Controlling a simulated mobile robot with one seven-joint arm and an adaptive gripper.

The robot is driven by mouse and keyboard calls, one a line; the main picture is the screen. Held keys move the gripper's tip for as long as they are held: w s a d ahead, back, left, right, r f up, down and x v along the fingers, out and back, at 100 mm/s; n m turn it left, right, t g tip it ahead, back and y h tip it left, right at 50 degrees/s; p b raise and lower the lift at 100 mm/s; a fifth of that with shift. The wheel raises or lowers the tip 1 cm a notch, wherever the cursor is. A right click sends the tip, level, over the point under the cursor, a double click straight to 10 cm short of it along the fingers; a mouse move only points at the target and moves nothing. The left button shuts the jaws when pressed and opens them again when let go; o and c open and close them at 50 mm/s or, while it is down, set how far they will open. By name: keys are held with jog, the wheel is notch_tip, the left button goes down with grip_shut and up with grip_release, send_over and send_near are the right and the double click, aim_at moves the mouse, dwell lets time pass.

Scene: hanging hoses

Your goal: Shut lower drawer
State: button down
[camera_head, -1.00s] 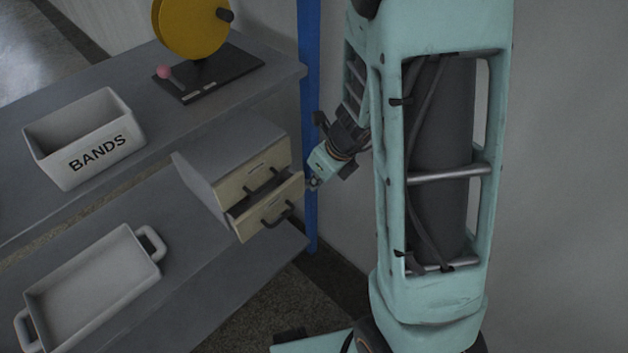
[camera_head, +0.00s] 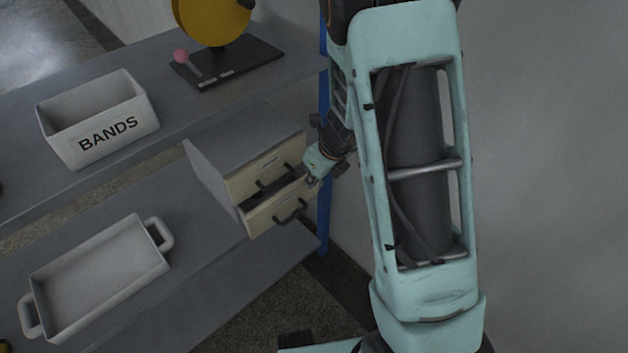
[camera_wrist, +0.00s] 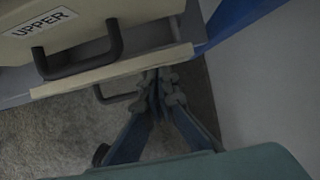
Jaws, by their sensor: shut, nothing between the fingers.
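The lower drawer (camera_head: 280,212) is a cream front with a dark handle, at the bottom of a small grey cabinet. It stands partly open, with a dark gap showing behind its top edge. In the wrist view its front's top edge (camera_wrist: 115,70) runs below the upper drawer. The upper drawer (camera_head: 263,170), labelled UPPER in the wrist view (camera_wrist: 60,45), looks shut. My gripper (camera_head: 308,178) is shut and empty at the right end of the lower drawer's front. In the wrist view the closed fingertips (camera_wrist: 160,78) are close to that edge; I cannot tell if they touch.
The cabinet (camera_head: 215,178) stands on the lower shelf, beside a white handled tray (camera_head: 150,270). A BANDS bin (camera_head: 75,155) and a yellow wheel on a dark base (camera_head: 228,66) are on the upper shelf. A blue post (camera_head: 323,225) stands just right of the cabinet.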

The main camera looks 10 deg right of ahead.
jog(key=shift+w+a+r+p, duration=0.15)
jog(key=shift+w+a+p, duration=0.5)
jog(key=shift+w+p, duration=0.35)
jog(key=shift+w+a, duration=0.2)
jog(key=shift+d+f, duration=0.1)
jog(key=shift+f, duration=0.1)
